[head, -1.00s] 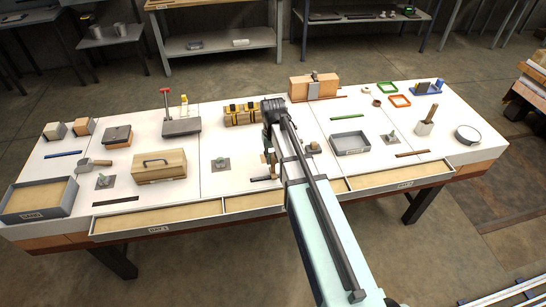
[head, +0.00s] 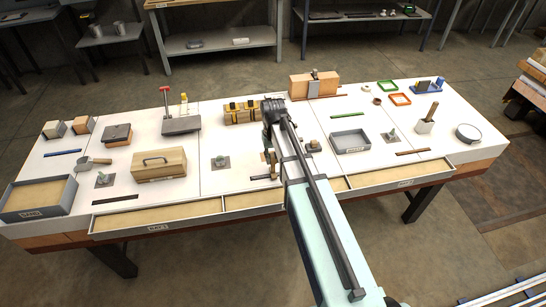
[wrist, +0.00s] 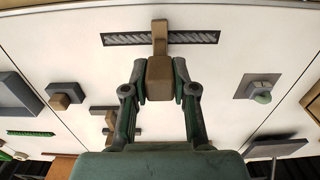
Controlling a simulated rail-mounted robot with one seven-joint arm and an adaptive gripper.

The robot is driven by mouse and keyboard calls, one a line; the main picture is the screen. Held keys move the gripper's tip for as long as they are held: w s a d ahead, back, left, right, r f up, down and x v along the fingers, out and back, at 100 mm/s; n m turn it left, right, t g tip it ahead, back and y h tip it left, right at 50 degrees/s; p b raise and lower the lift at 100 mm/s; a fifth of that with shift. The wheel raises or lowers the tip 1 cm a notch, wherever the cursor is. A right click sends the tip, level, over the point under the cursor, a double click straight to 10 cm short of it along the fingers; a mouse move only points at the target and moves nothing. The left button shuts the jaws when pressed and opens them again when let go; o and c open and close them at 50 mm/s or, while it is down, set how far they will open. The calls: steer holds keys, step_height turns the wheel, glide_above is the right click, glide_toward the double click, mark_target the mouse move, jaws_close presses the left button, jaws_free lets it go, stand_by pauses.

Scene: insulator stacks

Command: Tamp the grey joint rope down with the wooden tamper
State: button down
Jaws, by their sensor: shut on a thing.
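My gripper (wrist: 160,88) is shut on the wooden tamper (wrist: 160,70), whose block-shaped handle sits between both fingers. A narrower wooden part of the tamper reaches forward across the middle of the grey joint rope (wrist: 196,37). The rope is a twisted grey strand lying in a dark narrow strip, showing on both sides of the wood. I cannot tell whether the tamper presses on the rope or hovers just above it. In the head view my arm hides most of the gripper, and the dark strip (head: 258,178) shows near the table's front edge.
A grey plate with a green piece (wrist: 261,90) lies to the right in the wrist view. A wooden box with a handle (head: 158,164) and a grey tray (head: 349,142) stand either side. White table surface around the rope is clear.

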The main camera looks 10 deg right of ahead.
steer(key=shift+s+f, duration=0.1)
steer(key=shift+f, duration=0.35)
stand_by(1.5)
steer(key=shift+r, duration=0.1)
steer(key=shift+r+p, duration=2.25)
steer(key=shift+r, duration=1.25)
